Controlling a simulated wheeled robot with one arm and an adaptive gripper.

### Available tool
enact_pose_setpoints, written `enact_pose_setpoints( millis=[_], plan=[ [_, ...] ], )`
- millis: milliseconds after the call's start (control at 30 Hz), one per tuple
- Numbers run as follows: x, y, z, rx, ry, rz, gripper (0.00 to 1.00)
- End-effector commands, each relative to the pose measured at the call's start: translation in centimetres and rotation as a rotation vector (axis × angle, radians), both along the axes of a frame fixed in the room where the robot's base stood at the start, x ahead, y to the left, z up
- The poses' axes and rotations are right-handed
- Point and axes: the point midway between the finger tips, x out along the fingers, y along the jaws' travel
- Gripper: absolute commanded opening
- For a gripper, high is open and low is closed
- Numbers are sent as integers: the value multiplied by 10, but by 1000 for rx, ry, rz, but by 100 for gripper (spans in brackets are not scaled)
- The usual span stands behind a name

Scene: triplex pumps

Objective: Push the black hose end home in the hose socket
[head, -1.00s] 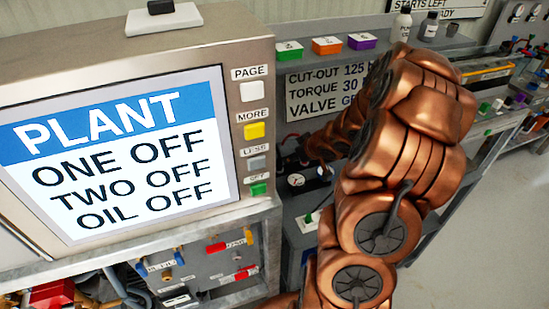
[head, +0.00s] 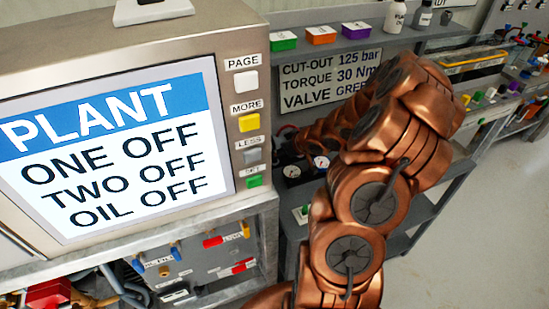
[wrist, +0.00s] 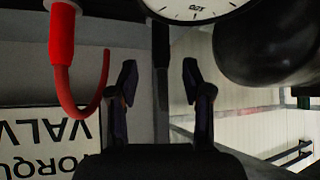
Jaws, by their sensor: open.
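In the wrist view my gripper (wrist: 158,82) is open, its two dark fingers apart. A dark upright strip (wrist: 160,55) shows between and beyond the fingers; it may be the black hose, but I cannot tell. Nothing is clearly gripped. A red hose (wrist: 62,70) hangs from a white fitting at the left and curls up at its free end. I cannot make out the hose socket in either view. In the head view my copper arm reaches over toward the gauges beside the display cabinet, and the gripper cannot be made out there.
A white gauge (wrist: 195,8) and a large black rounded body (wrist: 265,45) are close above and right of the fingers. A lettered sign (wrist: 45,140) is at lower left.

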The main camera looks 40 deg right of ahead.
Motion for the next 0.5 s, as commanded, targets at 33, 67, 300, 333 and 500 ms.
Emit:
enact_pose_setpoints(
  millis=[33,67,300,333,500],
  plan=[
    [2,1,-3,1,1,1,49],
    [3,1,-4,-1,1,1,49],
    [12,4,-12,-2,-1,1,49],
    [14,4,-14,-1,0,0,49],
    [23,5,-21,-1,-3,0,49]
  ],
)
